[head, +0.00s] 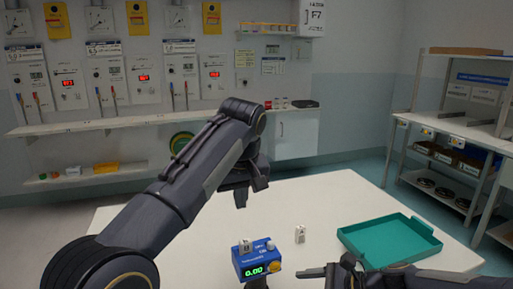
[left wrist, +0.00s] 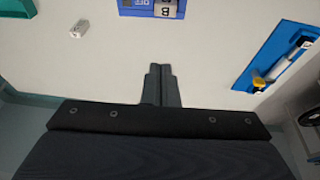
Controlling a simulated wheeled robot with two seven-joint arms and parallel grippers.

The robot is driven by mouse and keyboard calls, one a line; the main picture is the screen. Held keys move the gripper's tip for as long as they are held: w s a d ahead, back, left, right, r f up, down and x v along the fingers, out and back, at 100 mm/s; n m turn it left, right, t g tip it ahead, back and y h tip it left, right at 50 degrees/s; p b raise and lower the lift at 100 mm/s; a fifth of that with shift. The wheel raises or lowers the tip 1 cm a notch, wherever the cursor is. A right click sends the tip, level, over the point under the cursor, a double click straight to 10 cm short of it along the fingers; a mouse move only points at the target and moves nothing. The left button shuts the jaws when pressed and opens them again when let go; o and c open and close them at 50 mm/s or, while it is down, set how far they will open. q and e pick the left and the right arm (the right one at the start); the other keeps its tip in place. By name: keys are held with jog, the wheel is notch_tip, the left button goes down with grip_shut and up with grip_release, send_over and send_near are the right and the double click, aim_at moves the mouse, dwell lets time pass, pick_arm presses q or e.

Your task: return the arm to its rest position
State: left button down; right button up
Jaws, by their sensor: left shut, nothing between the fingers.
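My left arm comes in from the left in the head view and bends down over the table (head: 130,215). Its gripper (head: 241,196) hangs above the table, behind the blue device. In the left wrist view the left gripper (left wrist: 160,70) has its two fingers together with nothing between them. My right gripper (head: 312,272) is low at the front, pointing left, just right of the blue device; its finger gap cannot be made out. No rest position is marked in view.
The blue device (head: 251,258) with a green 0.00 display carries a small white block (head: 245,246). Another white block (head: 300,234) stands on the table. An empty-looking teal tray (head: 390,240) lies right. A blue tray (left wrist: 258,50) with a tool shows in the left wrist view.

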pick_arm(q)
jog(key=s+a+f+m+h, duration=0.1)
jog(key=s+a+f+h, duration=0.1)
jog(key=s+a, duration=0.5)
jog(key=s+a+f+h, duration=0.1)
jog(key=s+a, duration=0.3)
jog(key=a, duration=0.5)
jog(key=s+a+f+m+t+h, duration=0.1)
jog(key=s+f, duration=0.7)
jog(key=s, duration=0.3)
jog(key=s+f+t, duration=0.1)
jog(key=s+f, duration=0.7)
jog(key=s, duration=0.2)
pick_arm(e)
jog(key=s+d+n+t+h, duration=0.1)
jog(key=s+d+n+h, duration=0.35)
jog(key=s+n, duration=0.55)
jog(key=s+d+n+h, duration=0.45)
jog(key=s+n, duration=0.35)
jog(key=s, duration=0.5)
pick_arm(q)
notch_tip(320, 180, up, 13)
jog(key=p, duration=1.2)
jog(key=shift+s, duration=0.15)
pick_arm(e)
notch_tip(320, 180, up, 12)
jog(key=y, duration=0.1)
jog(key=shift+w+d+r, duration=0.25)
jog(key=shift+w+d, duration=0.05)
